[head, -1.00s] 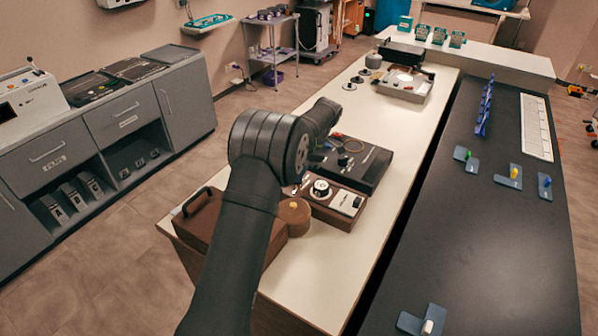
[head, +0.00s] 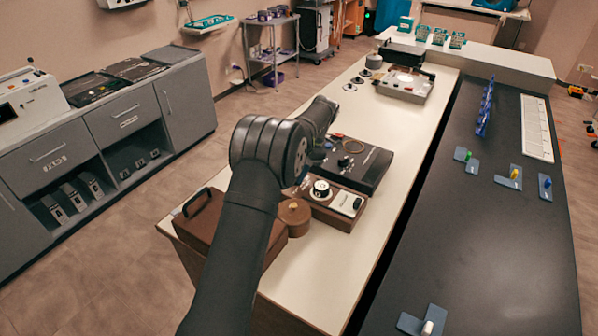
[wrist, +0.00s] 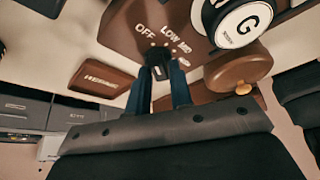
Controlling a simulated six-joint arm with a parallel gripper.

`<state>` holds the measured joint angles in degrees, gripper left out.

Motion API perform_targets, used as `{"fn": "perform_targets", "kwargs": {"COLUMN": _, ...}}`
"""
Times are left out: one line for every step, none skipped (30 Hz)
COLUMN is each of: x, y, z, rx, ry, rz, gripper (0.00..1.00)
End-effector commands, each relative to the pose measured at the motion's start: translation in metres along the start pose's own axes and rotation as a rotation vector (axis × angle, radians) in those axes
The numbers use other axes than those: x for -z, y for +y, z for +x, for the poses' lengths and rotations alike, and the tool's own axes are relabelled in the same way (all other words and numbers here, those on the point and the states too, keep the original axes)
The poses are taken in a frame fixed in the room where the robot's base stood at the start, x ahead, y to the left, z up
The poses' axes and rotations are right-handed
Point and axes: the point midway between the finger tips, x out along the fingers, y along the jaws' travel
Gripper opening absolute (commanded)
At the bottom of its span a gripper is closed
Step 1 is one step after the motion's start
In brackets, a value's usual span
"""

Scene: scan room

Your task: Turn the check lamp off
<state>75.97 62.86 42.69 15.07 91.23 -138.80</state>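A brown control box (wrist: 125,33) with the words OFF, LOW and MID fills the upper middle of the wrist view. A small black switch (wrist: 160,54) sits below these words. My gripper (wrist: 161,72) has its two dark fingers at the switch, one on each side. I cannot tell whether they touch or squeeze it. In the head view the brown unit (head: 334,213) stands on the white bench, with a round white dial and a white switch on top. My arm hides part of it and the gripper. No lit lamp can be told for sure.
A round brown piece with a yellow knob (wrist: 243,88) stands beside the box. A brown case (head: 202,222) lies to the left, and a black device (head: 353,165) lies behind. The white bench (head: 325,270) is clear in front.

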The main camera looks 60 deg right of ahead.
Motion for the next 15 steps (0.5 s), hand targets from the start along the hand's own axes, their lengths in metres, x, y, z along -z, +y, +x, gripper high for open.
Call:
{"fn": "perform_targets", "kwargs": {"x": 0.0, "y": 0.0, "z": 0.0, "rx": 0.0, "ry": 0.001, "rz": 0.001, "gripper": 0.3}}
{"fn": "perform_targets", "kwargs": {"x": 0.0, "y": 0.0, "z": 0.0, "rx": 0.0, "ry": 0.001, "rz": 0.001, "gripper": 0.36}}
{"fn": "perform_targets", "kwargs": {"x": 0.0, "y": 0.0, "z": 0.0, "rx": 0.0, "ry": 0.001, "rz": 0.001, "gripper": 0.36}}
{"fn": "perform_targets", "kwargs": {"x": 0.0, "y": 0.0, "z": 0.0, "rx": 0.0, "ry": 0.001, "rz": 0.001, "gripper": 0.36}}
{"fn": "perform_targets", "kwargs": {"x": 0.0, "y": 0.0, "z": 0.0, "rx": 0.0, "ry": 0.001, "rz": 0.001, "gripper": 0.36}}
{"fn": "perform_targets", "kwargs": {"x": 0.0, "y": 0.0, "z": 0.0, "rx": -0.001, "ry": 0.001, "rz": 0.001, "gripper": 0.36}}
{"fn": "perform_targets", "kwargs": {"x": 0.0, "y": 0.0, "z": 0.0, "rx": -0.001, "ry": 0.001, "rz": 0.001, "gripper": 0.36}}
{"fn": "perform_targets", "kwargs": {"x": 0.0, "y": 0.0, "z": 0.0, "rx": -0.001, "ry": 0.001, "rz": 0.001, "gripper": 0.36}}
{"fn": "perform_targets", "kwargs": {"x": 0.0, "y": 0.0, "z": 0.0, "rx": -0.001, "ry": 0.001, "rz": 0.001, "gripper": 0.36}}
{"fn": "perform_targets", "kwargs": {"x": 0.0, "y": 0.0, "z": -0.001, "rx": -0.001, "ry": 0.001, "rz": 0.001, "gripper": 0.36}}
{"fn": "perform_targets", "kwargs": {"x": 0.0, "y": 0.0, "z": -0.001, "rx": -0.001, "ry": 0.001, "rz": 0.001, "gripper": 0.36}}
{"fn": "perform_targets", "kwargs": {"x": 0.0, "y": 0.001, "z": -0.003, "rx": -0.002, "ry": 0.0, "rz": 0.001, "gripper": 0.36}}
{"fn": "perform_targets", "kwargs": {"x": 0.0, "y": 0.001, "z": -0.005, "rx": -0.002, "ry": 0.0, "rz": 0.001, "gripper": 0.36}}
{"fn": "perform_targets", "kwargs": {"x": 0.0, "y": 0.001, "z": -0.008, "rx": -0.003, "ry": 0.0, "rz": 0.001, "gripper": 0.36}}
{"fn": "perform_targets", "kwargs": {"x": 0.0, "y": 0.001, "z": -0.013, "rx": -0.003, "ry": -0.001, "rz": 0.001, "gripper": 0.36}}
